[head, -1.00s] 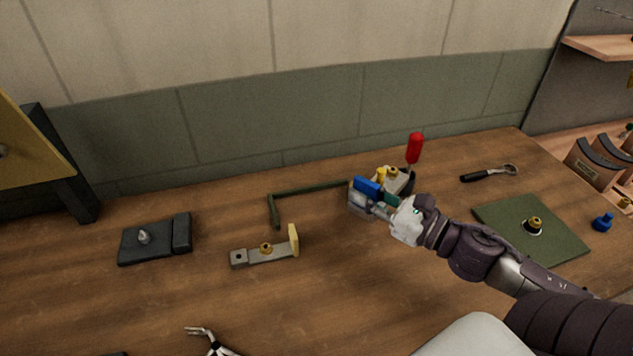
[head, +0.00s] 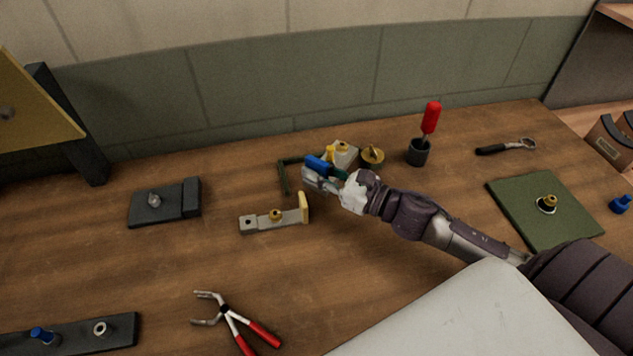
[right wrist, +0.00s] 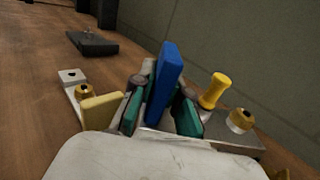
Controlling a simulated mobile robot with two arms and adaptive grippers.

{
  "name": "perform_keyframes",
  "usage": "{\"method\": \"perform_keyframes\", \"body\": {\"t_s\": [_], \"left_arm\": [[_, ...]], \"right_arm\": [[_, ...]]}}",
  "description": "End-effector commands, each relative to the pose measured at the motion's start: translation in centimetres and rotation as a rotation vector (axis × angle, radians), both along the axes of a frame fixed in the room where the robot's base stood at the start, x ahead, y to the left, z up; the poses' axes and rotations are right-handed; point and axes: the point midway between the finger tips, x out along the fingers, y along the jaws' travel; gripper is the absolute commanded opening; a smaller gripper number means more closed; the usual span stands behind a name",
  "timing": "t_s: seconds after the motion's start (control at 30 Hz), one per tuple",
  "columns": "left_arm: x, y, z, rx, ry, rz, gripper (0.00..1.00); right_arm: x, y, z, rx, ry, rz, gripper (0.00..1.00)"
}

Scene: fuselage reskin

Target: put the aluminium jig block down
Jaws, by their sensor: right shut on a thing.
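The aluminium jig block (head: 345,153) is a grey block with a yellow pin and a brass knob on top. My right gripper (head: 322,174) is shut on it at an upright blue piece (head: 317,164). In the right wrist view, the blue piece stands between the teal finger pads (right wrist: 160,112). The block's grey top (right wrist: 222,133) shows there to the right, partly hidden by the fingers. The block overlaps the right part of a dark green angled fence (head: 285,175) in the head view. I cannot tell whether its underside touches the table. My left gripper is out of view.
A fixture with a cream upright (head: 275,218) lies just left of the right gripper. A brass knob piece (head: 372,157) and a cup with a red screwdriver (head: 418,152) stand right. Pliers (head: 230,318) lie in front; a green mat (head: 545,210) is far right.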

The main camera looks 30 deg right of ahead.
Motion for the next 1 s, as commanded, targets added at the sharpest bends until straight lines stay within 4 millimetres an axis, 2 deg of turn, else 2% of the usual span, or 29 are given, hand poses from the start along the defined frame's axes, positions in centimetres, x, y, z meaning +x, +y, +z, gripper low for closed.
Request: {"method": "perform_keyframes", "body": {"t_s": [0.3, 0.73, 0.77, 0.8, 1.0], "left_arm": [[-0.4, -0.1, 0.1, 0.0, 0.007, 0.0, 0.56], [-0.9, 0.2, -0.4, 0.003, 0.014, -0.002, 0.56], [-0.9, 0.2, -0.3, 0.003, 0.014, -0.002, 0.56], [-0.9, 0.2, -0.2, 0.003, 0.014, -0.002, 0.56], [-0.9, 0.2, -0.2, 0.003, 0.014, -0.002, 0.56]], "right_arm": [[0.1, 0.1, -3.6, 0.001, 0.0, 0.0, 0.0], [0.1, 0.1, -4.5, 0.0, -0.002, 0.001, 0.0], [0.1, 0.1, -4.4, 0.0, 0.001, 0.0, 0.19], [0.1, 0.1, -4.4, 0.0, 0.001, 0.0, 0.25], [0.1, 0.1, -4.4, 0.0, 0.001, 0.0, 0.25]]}}
